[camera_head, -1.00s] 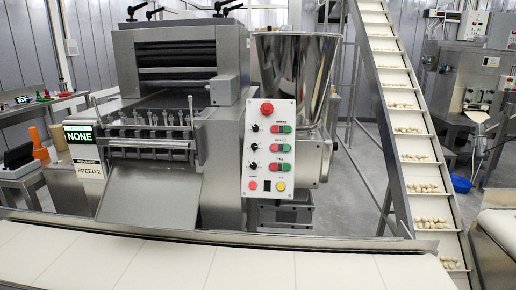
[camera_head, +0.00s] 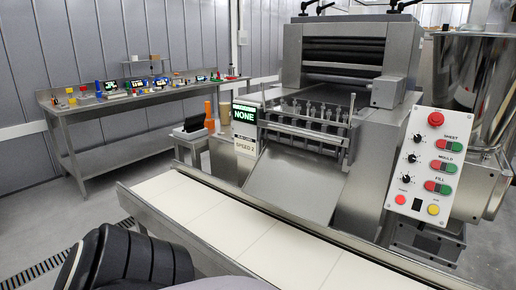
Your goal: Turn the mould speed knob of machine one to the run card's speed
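The control panel (camera_head: 424,172) of the machine is a tilted white plate at the right. Its rows read SHEET, MOULD and FILL, each with a black knob and a green-red button pair. The mould knob (camera_head: 412,158) is the middle one; its pointer setting is too small to read. Neither gripper is in view.
A pale conveyor belt (camera_head: 225,226) runs across the front, between me and the machine. A red button (camera_head: 435,119) tops the panel; smaller buttons sit at its bottom. A steel bench (camera_head: 130,101) with small items stands at the back left.

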